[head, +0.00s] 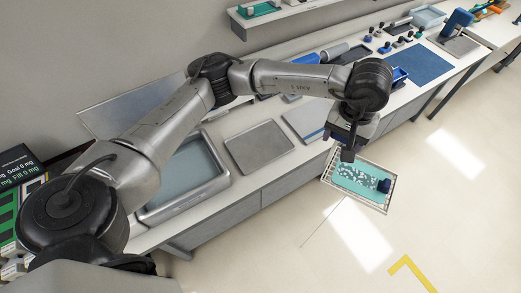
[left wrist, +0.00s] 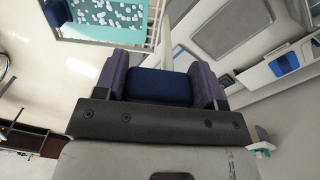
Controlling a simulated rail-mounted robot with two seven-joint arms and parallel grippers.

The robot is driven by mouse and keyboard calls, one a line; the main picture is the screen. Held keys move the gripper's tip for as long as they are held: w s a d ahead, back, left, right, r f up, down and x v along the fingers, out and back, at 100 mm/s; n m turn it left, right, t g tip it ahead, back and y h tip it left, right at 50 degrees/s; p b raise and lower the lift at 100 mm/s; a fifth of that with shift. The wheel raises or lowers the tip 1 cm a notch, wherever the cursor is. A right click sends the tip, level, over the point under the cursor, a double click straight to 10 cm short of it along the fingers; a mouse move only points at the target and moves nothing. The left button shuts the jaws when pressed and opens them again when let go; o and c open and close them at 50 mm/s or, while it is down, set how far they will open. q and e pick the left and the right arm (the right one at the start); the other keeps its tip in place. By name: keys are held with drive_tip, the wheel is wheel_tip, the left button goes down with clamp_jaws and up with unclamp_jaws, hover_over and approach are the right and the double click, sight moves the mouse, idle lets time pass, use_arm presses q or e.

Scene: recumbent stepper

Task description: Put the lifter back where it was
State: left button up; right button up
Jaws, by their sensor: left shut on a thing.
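The lifter looks like a thin metal wire frame (head: 331,180) around a teal bed strewn with small white pieces. In the head view it hangs in front of the counter's edge, with floor showing around it. A dark blue block (head: 384,185) is at its right end. My left gripper (head: 347,153) is at its upper left side. In the left wrist view my left gripper is shut on a dark blue block (left wrist: 158,86), seemingly a grip of the lifter. The wire frame (left wrist: 153,25) shows there at top left. My right gripper is not in view.
On the long white counter stand a metal basin (head: 222,184) with pale blue inside, a grey flat plate (head: 258,148), a blue mat (head: 420,66) and several small items at the back. A wall shelf (head: 285,12) is above. Floor right of the counter is free.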

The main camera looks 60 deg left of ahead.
use_arm(q)
drive_tip(key=w+a+f+n+b, duration=0.1)
drive_tip(key=w+a+f+n, duration=0.3)
drive_tip(key=n, duration=0.8)
drive_tip(key=w+a+f+n+b, duration=0.1)
drive_tip(key=w+a+n+b, duration=0.15)
drive_tip(key=a+n, duration=0.6)
drive_tip(key=w+a+f+n+b, duration=0.1)
drive_tip(key=w+a+f+n, duration=0.3)
drive_tip(key=n, duration=1)
drive_tip(key=s+a+f+n, duration=0.3)
drive_tip(key=a+f+n, duration=0.4)
drive_tip(key=s+a+f+n, duration=0.4)
drive_tip(key=a+f+n, duration=0.3)
drive_tip(key=a+f, duration=0.1)
drive_tip(key=shift+s, duration=0.15)
